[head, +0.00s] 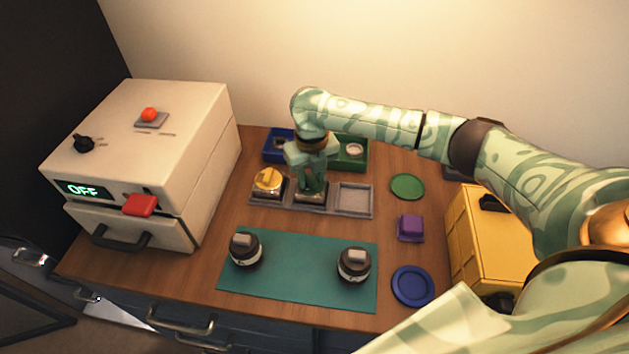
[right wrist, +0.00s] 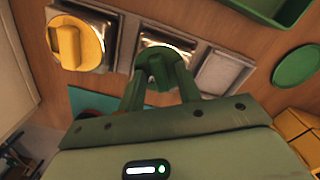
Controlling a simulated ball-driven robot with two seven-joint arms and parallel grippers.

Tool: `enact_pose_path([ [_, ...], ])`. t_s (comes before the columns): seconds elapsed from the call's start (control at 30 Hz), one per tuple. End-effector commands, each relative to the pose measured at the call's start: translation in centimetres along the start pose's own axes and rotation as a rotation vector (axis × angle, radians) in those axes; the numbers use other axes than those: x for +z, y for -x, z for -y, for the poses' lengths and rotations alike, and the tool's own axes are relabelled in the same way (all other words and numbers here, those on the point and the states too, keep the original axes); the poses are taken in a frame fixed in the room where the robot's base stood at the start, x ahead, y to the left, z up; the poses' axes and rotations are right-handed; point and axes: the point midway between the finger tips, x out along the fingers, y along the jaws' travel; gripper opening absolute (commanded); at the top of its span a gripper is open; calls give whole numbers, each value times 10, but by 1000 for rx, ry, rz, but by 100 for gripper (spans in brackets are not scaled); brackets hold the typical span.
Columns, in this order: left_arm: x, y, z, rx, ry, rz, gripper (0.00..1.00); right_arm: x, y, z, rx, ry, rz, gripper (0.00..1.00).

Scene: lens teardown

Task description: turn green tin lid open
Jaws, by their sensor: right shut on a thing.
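The green tin lid (right wrist: 158,58) has a raised grip and sits on a shiny metal tin in the middle compartment of the grey three-part tray (head: 331,210). My right gripper (head: 312,186) reaches straight down over that compartment, with its fingers shut on the lid's grip. It also shows in the right wrist view (right wrist: 160,84). The gripper hides most of the tin and lid in the head view. A tin with a yellow lid (head: 268,181) stands in the tray's left compartment. The right compartment is empty. My left gripper is not in view.
A blue bin (head: 278,146) and a green bin (head: 352,163) stand behind the tray. A green disc (head: 407,186), purple block (head: 410,228) and blue disc (head: 412,286) lie right. Two dark jars stand on a teal mat (head: 300,270). A white machine (head: 150,150) stands left, a yellow box (head: 478,240) right.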

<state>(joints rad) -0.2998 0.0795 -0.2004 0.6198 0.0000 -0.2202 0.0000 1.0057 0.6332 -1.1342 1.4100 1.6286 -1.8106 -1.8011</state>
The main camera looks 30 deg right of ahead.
Motion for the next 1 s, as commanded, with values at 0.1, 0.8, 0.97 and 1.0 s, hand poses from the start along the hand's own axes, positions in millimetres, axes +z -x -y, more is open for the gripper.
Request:
enact_pose_path([
  [0.1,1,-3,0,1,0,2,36,-11,-16,-4,2,1,-32,25],
  [0.8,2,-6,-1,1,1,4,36,-11,-17,-4,12,553,-32,22],
  [0.97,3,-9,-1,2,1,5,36,-11,-18,-4,16,720,-31,22],
  [1.0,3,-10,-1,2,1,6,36,-11,-18,-5,17,797,-30,21],
])
